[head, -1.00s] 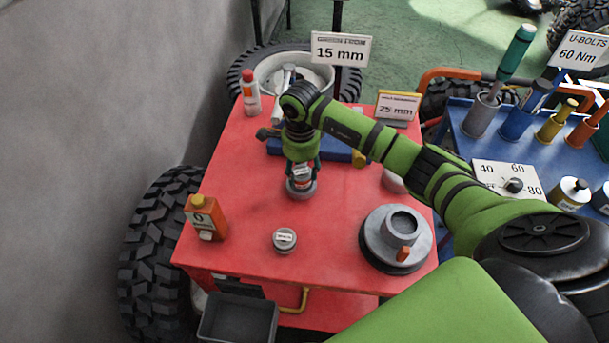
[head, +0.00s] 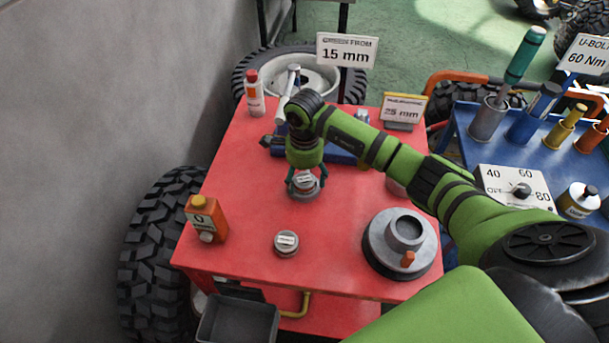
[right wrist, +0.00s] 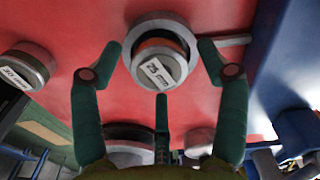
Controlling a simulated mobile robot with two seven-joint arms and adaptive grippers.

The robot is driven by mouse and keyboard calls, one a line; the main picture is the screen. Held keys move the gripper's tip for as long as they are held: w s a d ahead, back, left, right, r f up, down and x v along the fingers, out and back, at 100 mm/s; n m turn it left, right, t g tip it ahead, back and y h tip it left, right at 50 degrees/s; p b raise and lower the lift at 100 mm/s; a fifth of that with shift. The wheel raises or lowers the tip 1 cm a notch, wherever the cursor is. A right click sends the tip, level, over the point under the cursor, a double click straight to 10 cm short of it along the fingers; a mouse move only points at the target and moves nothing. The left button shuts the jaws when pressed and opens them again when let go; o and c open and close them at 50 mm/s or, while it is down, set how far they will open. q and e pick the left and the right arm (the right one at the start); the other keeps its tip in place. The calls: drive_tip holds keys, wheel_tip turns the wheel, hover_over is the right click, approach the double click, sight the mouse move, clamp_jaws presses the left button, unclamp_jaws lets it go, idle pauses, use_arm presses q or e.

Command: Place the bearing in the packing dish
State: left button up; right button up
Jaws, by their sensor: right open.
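The bearing (right wrist: 158,70), a grey round piece with a white "25 mm" label, shows between my right fingers in the right wrist view. In the head view the bearing (head: 305,180) is low, at the middle of the red cart. Beneath it is a round grey dish (head: 303,195) that I take as the packing dish; its rim (right wrist: 160,22) and an orange inner band show in the right wrist view. The bearing appears to sit in it; I cannot tell how deep. My right gripper (head: 306,186) is open around the bearing, fingers spread to either side. My left gripper is out of view.
Another labelled round piece (head: 286,243) is nearer the front. A grey round device (head: 402,232) with an orange knob stands at right, an orange can (head: 206,218) at left. A blue tool (head: 340,152) lies behind my gripper. Between these, the red top is mostly clear.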

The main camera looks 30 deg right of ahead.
sight(305, 179)
wheel_tip(305, 179, up, 12)
drive_tip(key=b, duration=0.3)
drive_tip(key=shift+r, duration=0.15)
